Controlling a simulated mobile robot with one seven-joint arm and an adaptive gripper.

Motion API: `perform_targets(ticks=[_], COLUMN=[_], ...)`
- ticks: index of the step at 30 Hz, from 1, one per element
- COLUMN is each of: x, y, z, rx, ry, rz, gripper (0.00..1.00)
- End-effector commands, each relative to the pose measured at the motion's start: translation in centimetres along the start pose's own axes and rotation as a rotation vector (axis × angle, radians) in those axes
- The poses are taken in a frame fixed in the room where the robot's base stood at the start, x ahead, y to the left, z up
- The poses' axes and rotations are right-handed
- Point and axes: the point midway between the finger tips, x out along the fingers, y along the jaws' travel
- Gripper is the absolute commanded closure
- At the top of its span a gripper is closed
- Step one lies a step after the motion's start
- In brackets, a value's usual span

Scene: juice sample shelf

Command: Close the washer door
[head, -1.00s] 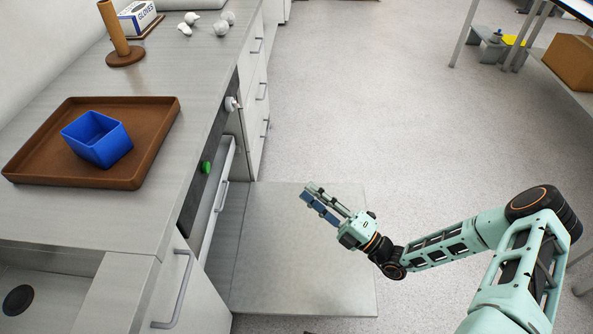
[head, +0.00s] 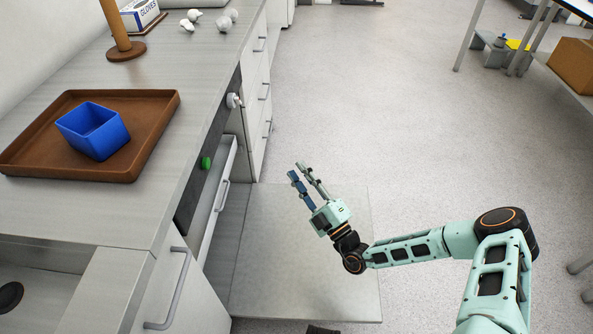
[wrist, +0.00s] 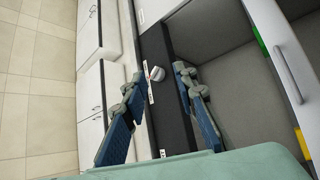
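The washer door (head: 305,255) is the flat grey panel folded down and lying level, low in front of the counter in the head view.
A white handled front (head: 214,205) stands beside the door's left edge. A cabinet handle (head: 178,290) juts out nearer me. On the counter is a brown tray (head: 150,140) with a blue bin (head: 105,145). Open floor (head: 380,120) lies to the right.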

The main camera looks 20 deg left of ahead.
Motion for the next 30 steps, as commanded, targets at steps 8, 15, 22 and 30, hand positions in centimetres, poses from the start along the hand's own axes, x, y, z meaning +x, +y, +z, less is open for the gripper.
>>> perform_targets(ticks=[8,15,22,30], x=[1.8,1.8,1.8,1.8], y=[-0.1,0.0,0.0,0.0], z=[0.0,0.0,0.0,0.0], rx=[0.000,0.000,0.000,0.000], ry=[0.000,0.000,0.000,0.000], rz=[-0.001,-0.001,-0.001,-0.001], gripper=[0.73,0.76,1.00,1.00])
